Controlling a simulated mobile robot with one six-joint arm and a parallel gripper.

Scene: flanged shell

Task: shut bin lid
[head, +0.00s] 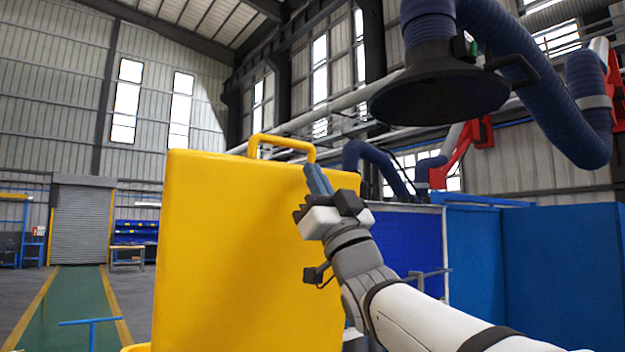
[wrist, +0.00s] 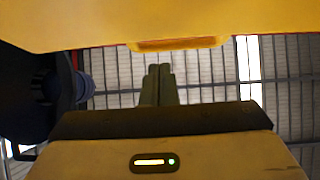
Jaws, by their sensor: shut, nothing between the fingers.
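The yellow bin lid (head: 245,250) stands raised and close to upright in the head view, with a yellow loop handle (head: 283,147) on its top edge. A small part of the yellow bin's rim (head: 136,348) shows at the bottom edge. My gripper (head: 317,178) is shut and empty, its fingers pointing up near the lid's upper right part, just below the handle. In the wrist view my gripper (wrist: 159,70) shows two fingers together. The lid (wrist: 90,22) and its handle (wrist: 177,43) fill the top of that view. I cannot tell whether the fingers touch the lid.
A dark extraction hood (head: 440,90) on a blue hose hangs above and to the right of my arm. Blue panels (head: 560,265) stand at the right. A green floor lane (head: 70,300) and open floor lie at the left. A shutter door (head: 83,225) is far back.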

